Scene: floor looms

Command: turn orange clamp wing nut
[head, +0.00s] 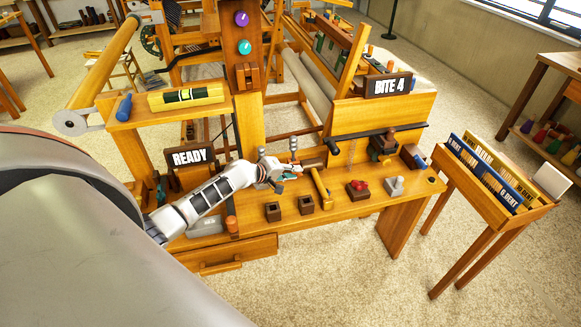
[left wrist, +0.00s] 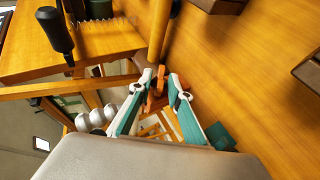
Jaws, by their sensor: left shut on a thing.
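The orange clamp wing nut (left wrist: 152,98) shows in the left wrist view between the teal-padded fingers of my left gripper (left wrist: 161,80). The fingers are shut on it, and they cover part of it. In the head view my left gripper (head: 287,172) is low over the wooden bench, just left of a yellow wooden bar. There the nut is too small and covered to make out clearly. The rest of the clamp is mostly hidden by the fingers. My right gripper is in neither view.
The yellow bar (head: 320,186) stands close to the fingertips, and grey rounded knobs (head: 293,145) rise just behind. Two dark wooden blocks (head: 306,205), a red-topped block (head: 358,189) and a grey piece (head: 394,187) sit along the bench. A READY sign (head: 189,158) stands behind my arm.

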